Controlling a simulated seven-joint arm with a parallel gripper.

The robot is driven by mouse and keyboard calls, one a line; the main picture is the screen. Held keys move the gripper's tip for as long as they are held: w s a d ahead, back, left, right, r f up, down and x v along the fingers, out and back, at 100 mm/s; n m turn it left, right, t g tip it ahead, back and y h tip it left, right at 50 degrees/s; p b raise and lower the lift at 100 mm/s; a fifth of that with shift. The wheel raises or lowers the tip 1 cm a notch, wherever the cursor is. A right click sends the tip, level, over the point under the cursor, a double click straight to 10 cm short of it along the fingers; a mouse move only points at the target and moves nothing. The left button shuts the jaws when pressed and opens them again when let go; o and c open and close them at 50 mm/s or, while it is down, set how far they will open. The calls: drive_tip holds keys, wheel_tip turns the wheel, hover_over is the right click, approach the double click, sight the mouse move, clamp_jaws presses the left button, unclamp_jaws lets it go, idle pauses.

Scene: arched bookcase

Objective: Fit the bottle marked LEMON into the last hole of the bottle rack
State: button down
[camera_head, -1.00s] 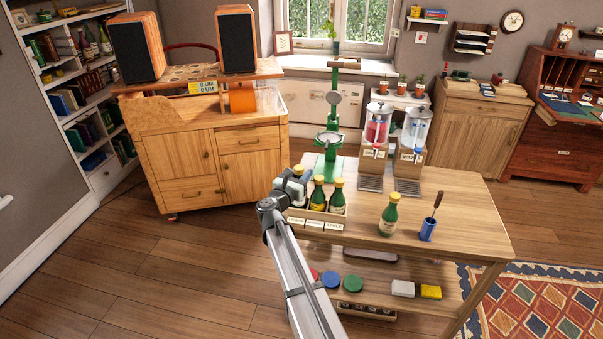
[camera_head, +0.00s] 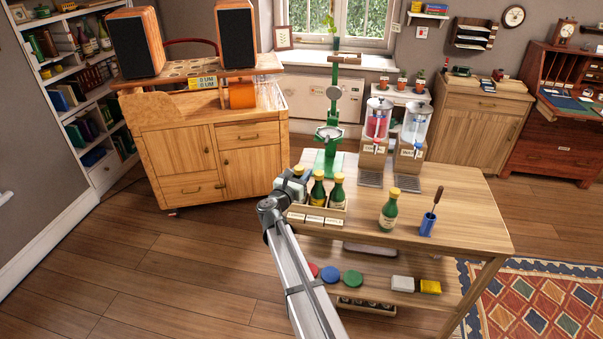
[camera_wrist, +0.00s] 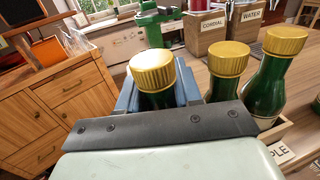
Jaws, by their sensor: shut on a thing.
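My gripper (camera_wrist: 160,97) is shut on a green bottle (camera_wrist: 160,100) with a gold cap, also seen in the head view by its cap (camera_head: 299,169). It holds the bottle roughly upright at the left end of the wooden bottle rack (camera_head: 330,224). The bottle's label and lower part are hidden, so I cannot read its marking or tell how deep it sits. Two similar bottles stand in the rack to its right, a middle one (camera_head: 317,190) and a right one (camera_head: 337,190). The rack has white name labels along its front.
Another green bottle (camera_head: 389,211) stands alone on the table (camera_head: 455,225), left of a blue cup (camera_head: 427,226) holding a tool. A green press (camera_head: 330,150) and two drink dispensers (camera_head: 375,140) stand behind the rack. A wooden cabinet (camera_head: 215,160) is at left.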

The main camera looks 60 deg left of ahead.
drive_tip(key=shift+f, duration=0.4)
drive_tip(key=c, duration=0.7)
unclamp_jaws()
drive_tip(key=v, duration=1.3)
drive_tip(key=shift+s+d, duration=0.2)
drive_tip(key=shift+s, duration=0.15)
